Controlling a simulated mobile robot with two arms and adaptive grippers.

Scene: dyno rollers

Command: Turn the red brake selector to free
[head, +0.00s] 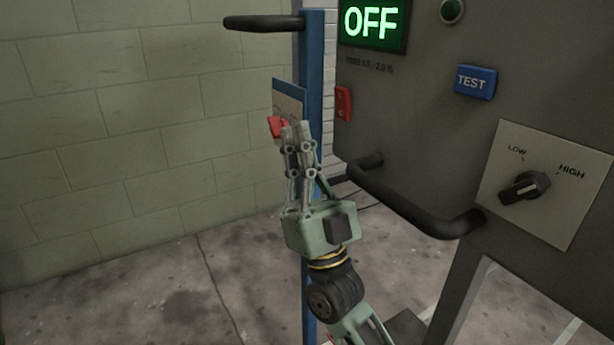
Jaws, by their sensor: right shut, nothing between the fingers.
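The red brake selector (277,126) sits on a small plate (288,98) on the blue post (313,60). Part of the selector and of the plate's lettering is hidden behind my fingers, so I cannot read its setting. My right gripper (296,128) is shut, with its fingertips just right of the selector and overlapping it in view. Nothing shows between the fingers, and I cannot tell whether they touch the selector. My left gripper is not in view.
A grey panel on the right carries a green OFF display (371,22), a blue TEST button (475,82) and a LOW/HIGH knob (525,187). A black handle bar (420,210) juts out below it. Another black handle (262,23) tops the post. Open floor lies left.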

